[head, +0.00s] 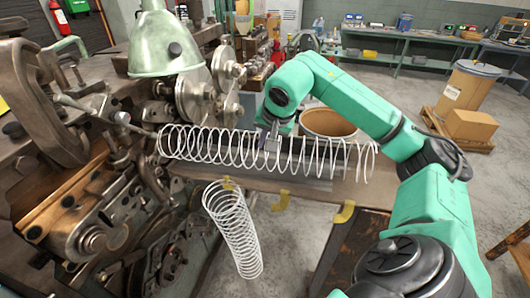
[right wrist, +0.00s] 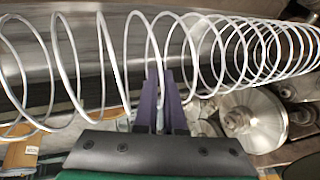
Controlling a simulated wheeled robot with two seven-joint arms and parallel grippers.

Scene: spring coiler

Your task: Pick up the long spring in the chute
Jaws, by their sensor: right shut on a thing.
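The long spring (head: 207,146) is a white open coil lying crosswise in the head view, from the coiling machine on the left to beyond the middle. It runs along the dark metal chute (head: 343,155). My right gripper (head: 270,142) reaches down onto its middle and is shut on its coils. In the right wrist view the spring (right wrist: 213,62) crosses the whole picture, and the two purple fingers (right wrist: 163,98) stand close together among its coils. I cannot tell whether the spring touches the chute. My left gripper is not in view.
A second white spring (head: 232,228) slants downward below the chute. The coiling machine (head: 95,190) fills the left, with a green lamp (head: 163,45) above. A round bin (head: 328,123) stands behind the chute.

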